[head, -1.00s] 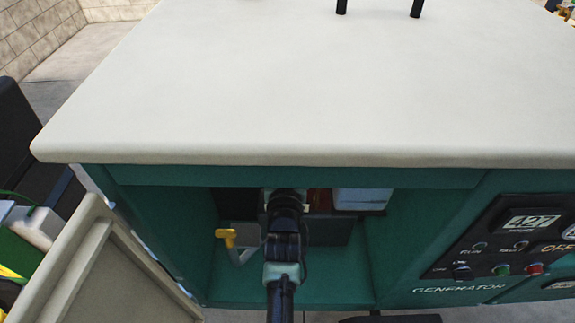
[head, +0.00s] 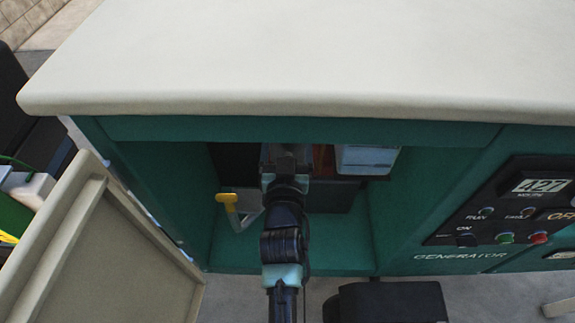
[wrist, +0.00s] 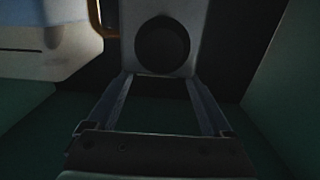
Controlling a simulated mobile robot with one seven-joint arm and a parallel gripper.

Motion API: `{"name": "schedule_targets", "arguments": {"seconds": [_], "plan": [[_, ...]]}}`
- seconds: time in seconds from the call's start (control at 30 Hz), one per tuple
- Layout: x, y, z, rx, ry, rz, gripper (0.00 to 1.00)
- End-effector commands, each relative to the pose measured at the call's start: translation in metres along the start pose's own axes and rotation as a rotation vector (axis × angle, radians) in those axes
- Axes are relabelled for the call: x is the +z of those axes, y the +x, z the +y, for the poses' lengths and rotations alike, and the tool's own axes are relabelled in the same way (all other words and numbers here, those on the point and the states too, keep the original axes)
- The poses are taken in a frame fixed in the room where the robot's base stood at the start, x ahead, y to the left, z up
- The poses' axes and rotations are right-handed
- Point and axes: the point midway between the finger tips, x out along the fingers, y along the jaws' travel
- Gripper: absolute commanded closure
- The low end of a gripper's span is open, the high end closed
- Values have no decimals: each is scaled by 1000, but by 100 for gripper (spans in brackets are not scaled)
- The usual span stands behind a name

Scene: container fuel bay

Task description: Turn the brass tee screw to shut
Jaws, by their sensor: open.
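My arm reaches into the open green bay of the generator (head: 430,170), below its pale top. My gripper (wrist: 158,78) is open and empty in the wrist view, its two fingers spread. Just past the fingertips stands a pale panel (wrist: 188,18) with a dark round part (wrist: 162,46) on it. In the head view the fingers are hidden behind my wrist and the lid edge. A yellow handle (head: 228,199) on a pale bent stem stands left of my arm. I cannot tell whether it is the brass tee screw; no other brass screw shows clearly.
The pale lid (head: 300,70) overhangs the bay. A whitish box (head: 366,160) sits at the back right inside. An open pale door (head: 90,250) stands at the left. The control panel (head: 510,205) is at the right. The bay interior is dark in the wrist view.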

Motion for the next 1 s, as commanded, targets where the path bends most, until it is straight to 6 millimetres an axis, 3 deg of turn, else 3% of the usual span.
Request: {"name": "schedule_targets", "arguments": {"seconds": [0.33,0.73,1.0], "plan": [[-1,-17,2,8,-6,15,15],[-2,-58,4,11,-4,14,15],[-4,-67,3,10,-1,11,15]]}}
